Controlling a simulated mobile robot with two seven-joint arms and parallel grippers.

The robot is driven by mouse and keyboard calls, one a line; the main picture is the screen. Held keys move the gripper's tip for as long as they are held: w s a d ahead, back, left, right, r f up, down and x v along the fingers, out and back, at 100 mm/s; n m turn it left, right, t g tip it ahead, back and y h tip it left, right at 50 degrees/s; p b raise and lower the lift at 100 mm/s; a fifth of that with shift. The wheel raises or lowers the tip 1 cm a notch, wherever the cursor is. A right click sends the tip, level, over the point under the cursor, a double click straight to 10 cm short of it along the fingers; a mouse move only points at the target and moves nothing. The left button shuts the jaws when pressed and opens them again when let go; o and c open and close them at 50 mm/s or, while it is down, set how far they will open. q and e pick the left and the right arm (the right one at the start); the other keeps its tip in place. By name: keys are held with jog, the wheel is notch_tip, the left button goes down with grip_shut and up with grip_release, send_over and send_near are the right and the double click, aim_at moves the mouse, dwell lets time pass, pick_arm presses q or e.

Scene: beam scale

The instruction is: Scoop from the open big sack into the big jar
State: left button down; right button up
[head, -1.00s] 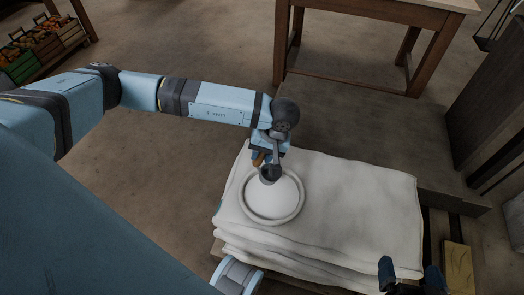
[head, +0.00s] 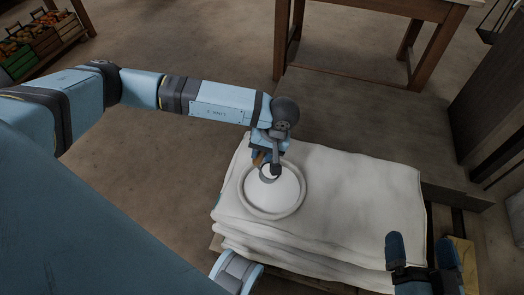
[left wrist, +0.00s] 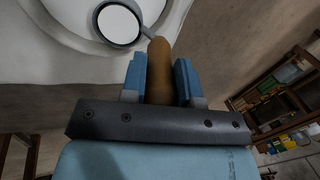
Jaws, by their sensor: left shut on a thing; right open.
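The big sack (head: 370,200) is a pale cloth stack-like bulk with a round open mouth (head: 299,203) showing white contents. My left gripper (head: 260,154) is shut on the brown handle (left wrist: 160,72) of a scoop. The scoop's dark-rimmed round cup (head: 269,172) is over the far part of the mouth. In the left wrist view the cup (left wrist: 119,23) looks full of white; whether it touches the contents is unclear. My right gripper (head: 423,254) is open and empty at the lower right, near the sack's right edge. The big jar is not in view.
A wooden table (head: 385,12) stands beyond the sack. A dark cabinet-like piece (head: 490,110) is at the right. The sack lies on a wooden pallet (head: 440,215). Crates of produce (head: 35,48) are at the far left. The floor on the left is clear.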

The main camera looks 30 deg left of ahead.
pick_arm(q)
jog(key=shift+t+h, duration=0.4)
jog(key=shift+h, duration=0.5)
jog(key=shift+r+p, duration=1.55)
jog(key=shift+r, duration=2.25)
jog(key=shift+t+h, duration=0.3)
jog(key=shift+h, duration=0.3)
notch_tip(320, 180, up, 6)
jog(key=shift+f+p, duration=0.25)
jog(key=shift+p, duration=0.45)
jog(key=c, duration=1.6)
grip_release()
jog(key=shift+c, duration=1.2)
